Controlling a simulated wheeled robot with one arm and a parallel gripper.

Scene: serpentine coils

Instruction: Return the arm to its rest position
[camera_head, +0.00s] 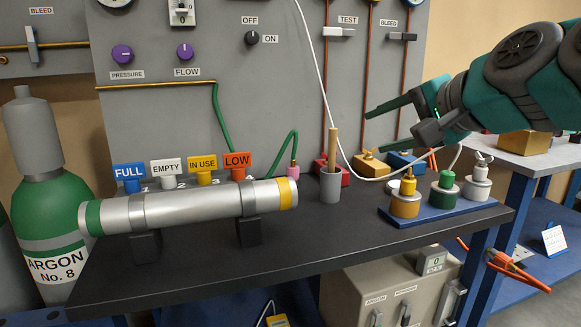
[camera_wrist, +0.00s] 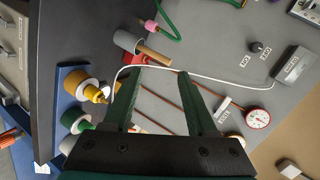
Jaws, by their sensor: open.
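My arm, dark teal with black joints, reaches in from the right in the head view. My gripper (camera_head: 388,125) points left, above the back right part of the dark bench (camera_head: 205,255) and in front of the grey panel (camera_head: 270,80). Its fingers are apart and nothing shows between them but background. In the wrist view my gripper (camera_wrist: 160,74) also shows two spread green fingers, with the panel and its thin red pipes behind them.
A blue tray (camera_head: 440,213) with several capped pots stands below my gripper. A grey cup (camera_head: 330,187) with a wooden stick, a silver cylinder (camera_head: 190,205) on stands and colored signs lie left. A white cable (camera_head: 322,85) hangs close to my fingers. A green argon bottle (camera_head: 45,207) stands far left.

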